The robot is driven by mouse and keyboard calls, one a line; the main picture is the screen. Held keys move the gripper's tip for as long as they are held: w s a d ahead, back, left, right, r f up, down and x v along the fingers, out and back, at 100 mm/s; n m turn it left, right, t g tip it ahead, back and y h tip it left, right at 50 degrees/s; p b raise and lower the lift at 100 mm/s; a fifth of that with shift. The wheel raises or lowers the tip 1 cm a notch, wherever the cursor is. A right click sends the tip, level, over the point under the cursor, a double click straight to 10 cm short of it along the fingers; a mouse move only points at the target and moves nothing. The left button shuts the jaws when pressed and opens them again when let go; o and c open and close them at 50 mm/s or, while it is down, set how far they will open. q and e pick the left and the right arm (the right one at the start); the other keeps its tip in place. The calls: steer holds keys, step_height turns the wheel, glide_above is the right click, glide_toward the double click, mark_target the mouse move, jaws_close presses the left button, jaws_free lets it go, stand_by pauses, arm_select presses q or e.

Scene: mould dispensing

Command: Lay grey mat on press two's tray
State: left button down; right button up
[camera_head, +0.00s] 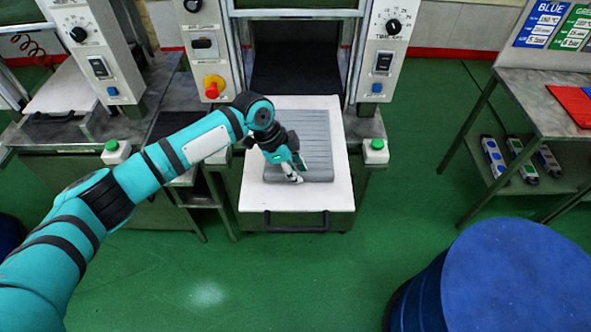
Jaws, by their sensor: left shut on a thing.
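The grey mat (316,140) is a ribbed rectangle. It lies over the white tray (300,196), which is pulled out from the press in the middle. The tray has a dark handle at its front edge. My left gripper (293,177) is at the mat's front left part, shut on the mat, and my wrist hides part of its left side. I cannot tell whether the mat rests fully flat on the tray or is held slightly above it. My right gripper is not in view.
The press (300,8) has control panels on both sides and a red stop button (213,86). Green buttons (376,144) flank the tray. A blue drum (515,280) stands at the lower right. A table (540,100) with a red mat (575,104) is at the right.

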arm_select(q)
steer(key=shift+s+a+f, duration=0.2)
steer(key=shift+s+f, duration=0.05)
steer(key=shift+f, duration=0.25)
steer(key=c, duration=1.2)
jaws_free()
steer(key=shift+w+d+f, duration=0.1)
steer(key=shift+o, duration=0.2)
